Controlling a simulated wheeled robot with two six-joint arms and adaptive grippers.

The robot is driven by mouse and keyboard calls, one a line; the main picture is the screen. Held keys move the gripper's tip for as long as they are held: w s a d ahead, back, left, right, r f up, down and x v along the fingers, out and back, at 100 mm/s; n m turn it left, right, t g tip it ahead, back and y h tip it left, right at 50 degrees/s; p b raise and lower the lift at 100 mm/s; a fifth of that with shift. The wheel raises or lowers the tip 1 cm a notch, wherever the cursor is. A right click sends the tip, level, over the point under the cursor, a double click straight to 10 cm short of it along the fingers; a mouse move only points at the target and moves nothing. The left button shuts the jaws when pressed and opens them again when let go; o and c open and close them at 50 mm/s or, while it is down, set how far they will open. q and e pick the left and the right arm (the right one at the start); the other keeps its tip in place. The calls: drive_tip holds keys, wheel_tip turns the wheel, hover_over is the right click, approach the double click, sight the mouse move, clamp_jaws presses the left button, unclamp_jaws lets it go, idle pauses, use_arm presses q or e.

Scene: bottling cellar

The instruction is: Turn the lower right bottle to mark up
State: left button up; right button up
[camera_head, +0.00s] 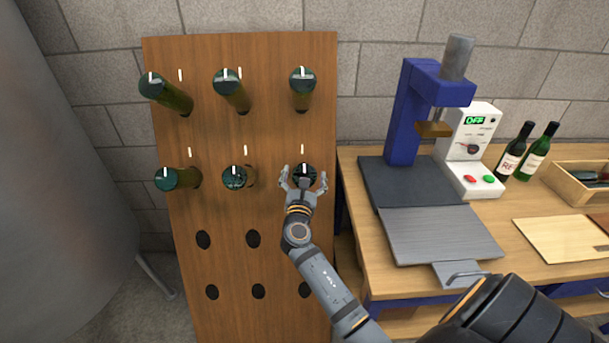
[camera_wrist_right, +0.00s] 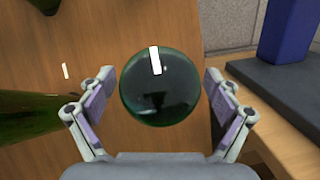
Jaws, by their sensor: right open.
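The lower right bottle (camera_head: 304,172) sticks out of the wooden rack (camera_head: 225,290), its dark green base facing me. In the right wrist view the bottle's round base (camera_wrist_right: 160,95) shows a white mark (camera_wrist_right: 155,60) near its top, tilted slightly left of straight up. My right gripper (camera_head: 304,180) is open, with one finger on each side of this bottle. In the right wrist view gaps show between the base and both fingers of the gripper (camera_wrist_right: 160,97). My left gripper is not in view.
Several other green bottles, such as the lower middle one (camera_head: 234,178), stick out of the rack to the left and above. Lower holes are empty. To the right, a workbench (camera_head: 360,260) bears a blue press (camera_head: 405,110), a control box (camera_head: 468,150) and two bottles.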

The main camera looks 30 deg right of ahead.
drive_tip(key=v, duration=0.7)
drive_tip(key=shift+a, duration=0.15)
drive_tip(key=shift+s+f, duration=0.1)
drive_tip(key=shift+s, duration=0.05)
drive_tip(key=s+a+f+m+g+y+p, duration=0.1)
drive_tip(key=s+a+f+m+g+y, duration=0.15)
drive_tip(key=f, duration=0.85)
drive_tip(key=s+a+f+m+g+y+p, duration=0.1)
drive_tip(key=s+f+m+y, duration=0.2)
drive_tip(key=f, duration=0.8)
drive_tip(key=s+a+f+m+g+y, duration=0.2)
drive_tip(key=f+m+y, duration=0.1)
drive_tip(key=f, duration=0.8)
drive_tip(key=s+f+m+g+y+p, duration=0.2)
drive_tip(key=s+f+m+g, duration=0.45)
drive_tip(key=s+f, duration=1)
drive_tip(key=s+f+m, duration=0.1)
drive_tip(key=s+m, duration=0.4)
drive_tip(key=s, duration=0.4)
drive_tip(key=s+d+f+m+g, duration=0.1)
drive_tip(key=s+f+m, duration=0.1)
drive_tip(key=s+m, duration=0.4)
drive_tip(key=s, duration=0.4)
drive_tip(key=shift+d+f+g+y+p, duration=0.25)
drive_tip(key=shift+d+g+y+p, duration=0.05)
drive_tip(key=shift+y+p, duration=0.05)
drive_tip(key=shift+s, duration=0.1)
